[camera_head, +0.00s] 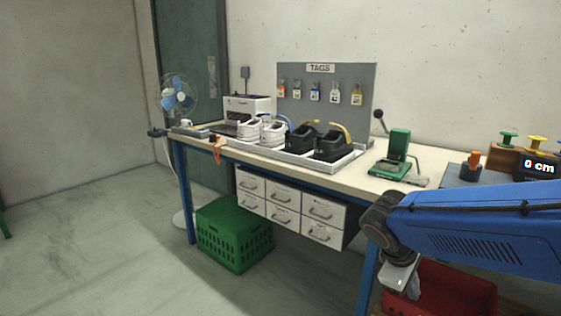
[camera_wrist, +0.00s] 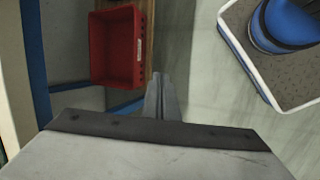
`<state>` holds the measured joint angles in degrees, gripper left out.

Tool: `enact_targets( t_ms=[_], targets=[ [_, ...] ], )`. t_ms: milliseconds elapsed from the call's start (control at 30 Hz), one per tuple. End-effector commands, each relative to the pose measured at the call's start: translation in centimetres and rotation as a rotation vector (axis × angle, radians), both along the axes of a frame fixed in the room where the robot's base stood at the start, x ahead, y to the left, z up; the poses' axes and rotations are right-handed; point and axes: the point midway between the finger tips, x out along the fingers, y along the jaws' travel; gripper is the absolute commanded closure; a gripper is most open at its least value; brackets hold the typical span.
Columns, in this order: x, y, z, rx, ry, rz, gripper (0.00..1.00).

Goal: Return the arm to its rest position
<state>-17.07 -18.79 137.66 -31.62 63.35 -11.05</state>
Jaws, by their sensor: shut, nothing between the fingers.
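My blue arm reaches in from the right edge of the head view, in front of the workbench (camera_head: 440,168). My gripper (camera_head: 412,290) hangs at its end, below the bench top and in front of a red crate (camera_head: 455,292). In the wrist view, my gripper (camera_wrist: 160,78) points down at the floor with its fingers together and nothing between them. The red crate (camera_wrist: 117,45) lies ahead and to the left of the fingers in that view, apart from them. It looks empty.
A green crate (camera_head: 234,236) stands on the floor under the bench, beside white drawers (camera_head: 285,190). On the bench are a tray (camera_head: 310,162) of white and black shoes, a green press (camera_head: 393,160) and a display (camera_head: 540,168) reading 0 cm. The floor at left is clear.

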Motion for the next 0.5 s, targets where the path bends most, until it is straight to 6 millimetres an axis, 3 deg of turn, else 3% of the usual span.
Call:
enact_targets(
  t_ms=[200,500],
  targets=[
    [-4.5,-0.4,0.7,0.203,-0.119,-0.207,1.00],
    [-9.2,0.8,1.6,0.472,-0.288,-0.468,1.00]
  ],
)
